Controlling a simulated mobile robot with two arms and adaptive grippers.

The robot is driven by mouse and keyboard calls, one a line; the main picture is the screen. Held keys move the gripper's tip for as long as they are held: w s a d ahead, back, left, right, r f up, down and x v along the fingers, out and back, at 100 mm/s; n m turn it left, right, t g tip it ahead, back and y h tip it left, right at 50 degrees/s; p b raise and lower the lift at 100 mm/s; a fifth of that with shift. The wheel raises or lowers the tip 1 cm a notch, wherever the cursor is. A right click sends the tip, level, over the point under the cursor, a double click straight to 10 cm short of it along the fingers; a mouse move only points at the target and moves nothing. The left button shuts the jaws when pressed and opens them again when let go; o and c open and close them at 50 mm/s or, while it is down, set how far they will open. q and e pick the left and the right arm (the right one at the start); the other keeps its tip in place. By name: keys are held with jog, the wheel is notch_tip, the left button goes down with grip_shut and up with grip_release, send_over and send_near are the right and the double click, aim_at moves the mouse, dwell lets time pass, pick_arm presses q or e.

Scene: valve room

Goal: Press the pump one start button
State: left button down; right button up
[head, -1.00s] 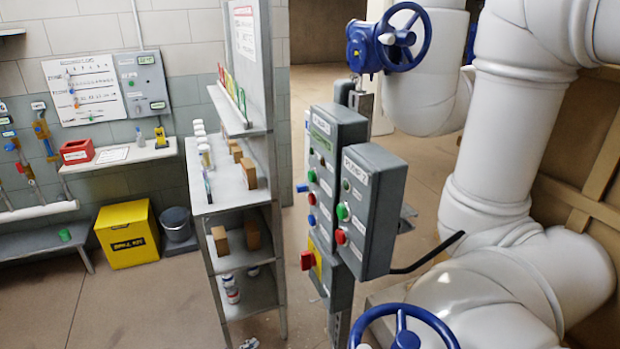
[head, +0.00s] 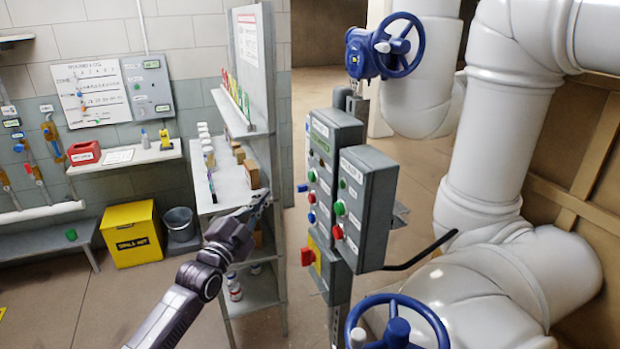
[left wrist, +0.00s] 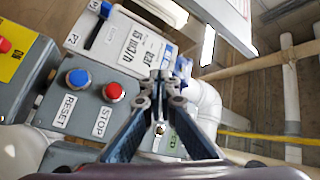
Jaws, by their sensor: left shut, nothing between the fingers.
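Two grey control boxes stand on a post in the head view. The nearer box (head: 372,190) has a green button (head: 340,207) above a red one (head: 337,232); its label is too small to read surely. The box behind (head: 335,128) has a green button (head: 312,176), then red and blue ones. My left gripper (head: 264,198) is shut and empty, left of the boxes and apart from them. In the left wrist view its closed fingers (left wrist: 160,80) are beside a blue RESET button (left wrist: 77,78) and a red STOP button (left wrist: 113,91). My right gripper is out of view.
A grey shelf unit (head: 222,190) with bottles and blocks stands behind my left gripper. A red knob on a yellow plate (head: 308,256) sits low on the post. Blue valve wheels (head: 398,325) and thick white pipes (head: 500,130) are at the right.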

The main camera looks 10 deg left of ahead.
aim_at(312, 176)
pick_arm(q)
jog(key=r, duration=0.3)
jog(key=shift+s+d+m+t, duration=0.15)
jog(key=shift+d+m+t, duration=0.05)
jog(key=shift+m+t, duration=0.1)
jog(key=w+d, duration=0.5)
jog(key=d, duration=0.2)
jog(key=shift+d+b, duration=0.15)
jog(key=shift+b, duration=0.2)
dwell(1.3)
jog(key=shift+w+d, duration=0.25)
jog(key=shift+d, duration=0.1)
jog(key=shift+w+d, duration=0.25)
jog(key=shift+d, duration=0.1)
dwell(0.8)
jog(key=shift+s+a, duration=0.55)
jog(key=shift+a, duration=0.1)
